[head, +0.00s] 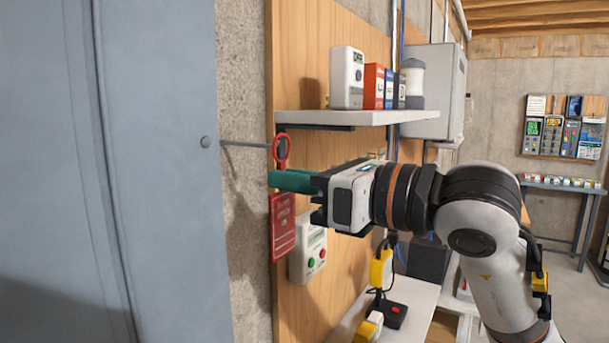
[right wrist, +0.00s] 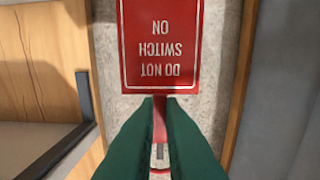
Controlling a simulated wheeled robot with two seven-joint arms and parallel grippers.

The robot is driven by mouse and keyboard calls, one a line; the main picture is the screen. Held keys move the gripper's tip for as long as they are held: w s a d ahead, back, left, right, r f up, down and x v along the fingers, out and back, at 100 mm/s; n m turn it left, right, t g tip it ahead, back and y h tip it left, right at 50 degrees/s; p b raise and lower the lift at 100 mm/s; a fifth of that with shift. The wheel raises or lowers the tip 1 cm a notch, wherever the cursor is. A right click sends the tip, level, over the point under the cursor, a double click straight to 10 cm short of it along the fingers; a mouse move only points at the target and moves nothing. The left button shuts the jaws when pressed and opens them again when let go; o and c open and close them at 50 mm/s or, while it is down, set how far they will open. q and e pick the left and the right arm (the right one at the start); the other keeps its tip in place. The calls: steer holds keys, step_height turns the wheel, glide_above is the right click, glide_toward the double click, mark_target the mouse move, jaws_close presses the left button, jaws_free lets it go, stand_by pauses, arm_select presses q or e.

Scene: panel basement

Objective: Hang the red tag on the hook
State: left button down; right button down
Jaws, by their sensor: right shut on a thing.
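The red tag (head: 283,226) has white lettering and a red ring (head: 282,152) at its top. It hangs upright from the green fingers of my right gripper (head: 292,181), which is shut on the strap between plate and ring. In the right wrist view the tag (right wrist: 160,45) reads "DO NOT SWITCH ON" upside down, with the fingers (right wrist: 160,105) closed around its strap. The hook (head: 240,144) is a thin grey rod from a round knob on the grey panel. Its tip meets the ring's left edge in the head view; I cannot tell whether it passes through.
A shelf (head: 345,118) with boxes and a jar is just above my right gripper. A white box with red and green buttons (head: 308,255) is on the wooden board below. The grey panel (head: 150,200) fills the left side. A lower shelf (head: 415,300) holds yellow and black items.

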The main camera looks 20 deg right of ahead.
steer(key=shift+w+a+p, duration=0.35)
steer(key=shift+w+a, duration=0.1)
steer(key=shift+w, duration=0.1)
steer(key=shift+w+a+f+b, duration=0.1)
steer(key=shift+f+b, duration=0.1)
steer(key=shift+b, duration=0.1)
steer(key=shift+w+a+f+b, duration=0.15)
steer(key=shift+w+a+b, duration=0.1)
steer(key=shift+w+b, duration=0.2)
steer(key=shift+s, duration=0.1)
steer(key=c, duration=1.5)
jaws_free()
